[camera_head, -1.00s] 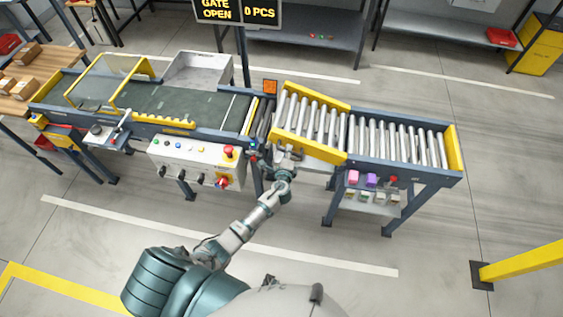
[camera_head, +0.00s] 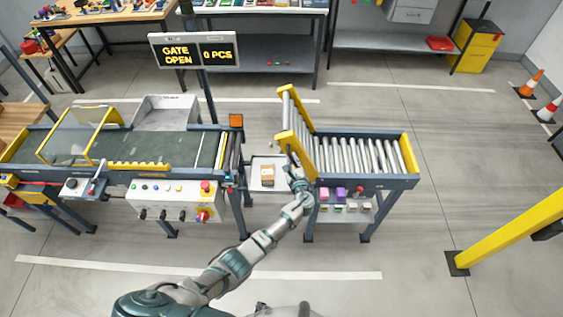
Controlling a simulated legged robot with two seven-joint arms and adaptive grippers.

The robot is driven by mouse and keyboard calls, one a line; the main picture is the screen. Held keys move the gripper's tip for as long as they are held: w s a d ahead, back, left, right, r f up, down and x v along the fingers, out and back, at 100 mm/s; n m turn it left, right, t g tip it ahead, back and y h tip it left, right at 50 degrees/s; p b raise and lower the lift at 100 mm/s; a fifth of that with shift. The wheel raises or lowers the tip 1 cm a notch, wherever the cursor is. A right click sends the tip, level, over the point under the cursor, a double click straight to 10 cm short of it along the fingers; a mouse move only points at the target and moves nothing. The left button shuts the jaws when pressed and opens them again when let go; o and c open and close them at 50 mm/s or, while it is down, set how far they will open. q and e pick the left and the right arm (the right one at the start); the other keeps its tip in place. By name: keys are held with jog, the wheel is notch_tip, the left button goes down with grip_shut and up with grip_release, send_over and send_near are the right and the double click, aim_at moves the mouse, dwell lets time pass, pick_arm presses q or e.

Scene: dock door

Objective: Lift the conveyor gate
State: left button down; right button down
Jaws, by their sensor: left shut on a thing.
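The conveyor gate (camera_head: 302,139) is a roller section with yellow side rails. It is tilted steeply up at the left end of the right roller conveyor (camera_head: 360,157). My left gripper (camera_head: 291,165) is shut at the gate's near yellow rail, close to its lower part; the fingers are small and partly hidden there. The sign (camera_head: 194,53) above the belt conveyor reads GATE OPEN and 0 PCS. My right gripper is not in view.
The belt conveyor (camera_head: 165,150) stands left, with a control panel (camera_head: 174,202) in front. In the gap, a pale tray (camera_head: 258,184) holds a small brown box (camera_head: 267,175). A yellow barrier (camera_head: 510,232) stands at right. The floor in front is largely clear.

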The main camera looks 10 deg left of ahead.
pick_arm(q)
jog(key=shift+d+f+m, duration=0.15)
jog(key=shift+d+m, duration=0.35)
jog(key=shift+d, duration=0.6)
jog(key=c, duration=1.3)
grip_release()
jog(key=shift+o, duration=0.6)
jog(key=shift+w, duration=0.15)
jog(key=shift+d+r, duration=0.2)
jog(key=shift+r, duration=0.05)
jog(key=f+v, duration=0.1)
jog(key=v, duration=1.1)
jog(key=shift+d+r, duration=0.2)
jog(key=shift+r, duration=0.25)
